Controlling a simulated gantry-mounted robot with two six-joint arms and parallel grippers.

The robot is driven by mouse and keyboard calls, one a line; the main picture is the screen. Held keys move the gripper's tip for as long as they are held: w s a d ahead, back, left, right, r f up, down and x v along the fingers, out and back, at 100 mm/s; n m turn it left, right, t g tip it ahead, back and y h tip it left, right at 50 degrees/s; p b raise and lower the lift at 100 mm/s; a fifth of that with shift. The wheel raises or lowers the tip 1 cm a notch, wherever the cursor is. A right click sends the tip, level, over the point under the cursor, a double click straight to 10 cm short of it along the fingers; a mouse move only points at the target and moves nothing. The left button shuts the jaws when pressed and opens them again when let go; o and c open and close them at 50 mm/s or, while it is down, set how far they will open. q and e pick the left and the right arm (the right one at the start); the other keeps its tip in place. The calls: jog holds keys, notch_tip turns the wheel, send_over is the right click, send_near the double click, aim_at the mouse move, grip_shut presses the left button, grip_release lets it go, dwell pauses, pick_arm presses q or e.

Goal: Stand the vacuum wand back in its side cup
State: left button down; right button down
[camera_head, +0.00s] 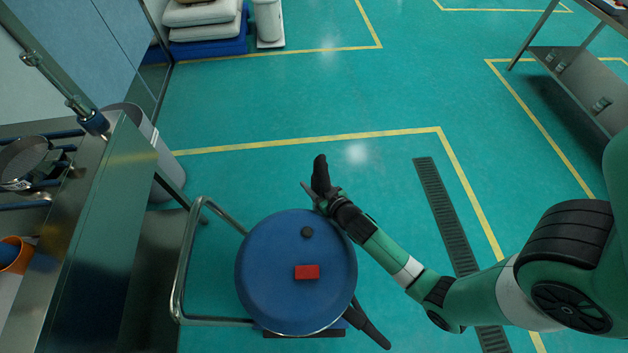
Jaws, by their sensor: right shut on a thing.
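The vacuum (270,260) is seen from above, with a round blue lid, a red block and a small black knob on top. My right arm comes in from the right, and its gripper (318,194) is beside the lid's far edge. It is shut on a dark upright piece (320,172), which I take to be the vacuum wand's upper end. The wand's lower part is hidden. A black tube-like part (372,328) sticks out at the vacuum's near right side. I cannot make out the side cup. My left gripper is not in view.
A bent metal tube handle (179,275) stands left of the vacuum. A steel bench (90,220) with a sieve and an orange cup is at the left. A floor drain grate (440,205) runs at the right. Open green floor lies beyond the vacuum.

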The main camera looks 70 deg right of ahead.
jog(key=shift+s+a+f, duration=0.15)
jog(key=shift+f, duration=0.35)
jog(key=shift+c, duration=1.2)
grip_release()
jog(key=shift+r, duration=0.1)
jog(key=p+v, duration=0.2)
jog(key=v, duration=0.9)
jog(key=shift+r, duration=0.45)
jog(key=shift+s, duration=0.1)
jog(key=shift+r, duration=0.1)
